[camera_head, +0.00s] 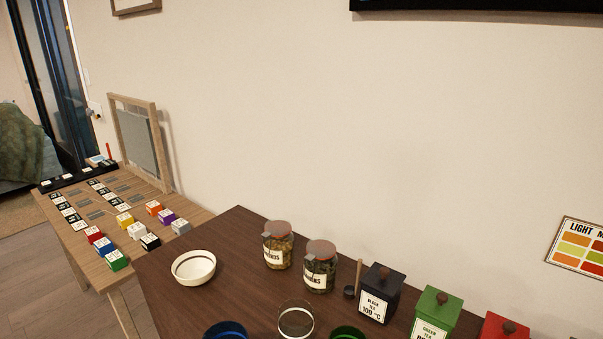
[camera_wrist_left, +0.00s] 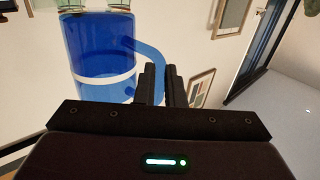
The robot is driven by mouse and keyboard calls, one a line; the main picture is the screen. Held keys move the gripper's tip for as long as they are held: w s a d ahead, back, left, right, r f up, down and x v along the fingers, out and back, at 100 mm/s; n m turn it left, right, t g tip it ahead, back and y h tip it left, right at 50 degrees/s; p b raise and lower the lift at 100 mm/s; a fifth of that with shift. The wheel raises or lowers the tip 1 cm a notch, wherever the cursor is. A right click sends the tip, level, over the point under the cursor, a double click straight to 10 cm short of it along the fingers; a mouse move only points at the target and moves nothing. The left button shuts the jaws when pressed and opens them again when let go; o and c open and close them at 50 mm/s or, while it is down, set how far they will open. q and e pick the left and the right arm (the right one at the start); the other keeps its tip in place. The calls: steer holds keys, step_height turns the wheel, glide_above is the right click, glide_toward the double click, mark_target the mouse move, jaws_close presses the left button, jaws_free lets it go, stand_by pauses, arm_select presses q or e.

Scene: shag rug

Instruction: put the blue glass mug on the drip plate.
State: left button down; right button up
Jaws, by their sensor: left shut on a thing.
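The blue glass mug (camera_wrist_left: 88,50) fills the upper left of the left wrist view, with a pale band around it and its handle (camera_wrist_left: 148,55) on the right side. My left gripper (camera_wrist_left: 161,70) has its two dark fingers closed together on that handle. In the head view a blue rim (camera_head: 225,331) shows at the bottom edge, and the rest of it is cut off. I cannot make out the drip plate in either view. My right gripper is in neither view.
On the dark table (camera_head: 225,235) stand a white bowl (camera_head: 193,267), two lidded jars (camera_head: 278,246) (camera_head: 319,268), a clear glass (camera_head: 296,320) and a green rim (camera_head: 347,333). Black (camera_head: 379,294), green (camera_head: 433,312) and red (camera_head: 502,328) boxes line the right. A lighter table (camera_head: 80,240) with coloured cubes adjoins at left.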

arm_select(q)
steer(key=shift+s+d+h, duration=0.25)
steer(key=shift+s+h, duration=0.05)
steer(key=shift+s, duration=0.45)
steer(key=shift+w+f, duration=0.1)
steer(key=w+r+y, duration=0.1)
steer(key=w+r, duration=0.3)
steer(key=w, duration=0.3)
steer(key=w+d+r+n+y, duration=0.1)
steer(key=w+r, duration=0.3)
steer(key=w, duration=0.3)
steer(key=w+r+n+y, duration=0.1)
steer(key=w+r+y, duration=0.1)
steer(key=w+r, duration=0.2)
steer(key=w, duration=0.3)
steer(key=shift+w+d+r, duration=0.15)
steer(key=shift+d, duration=0.15)
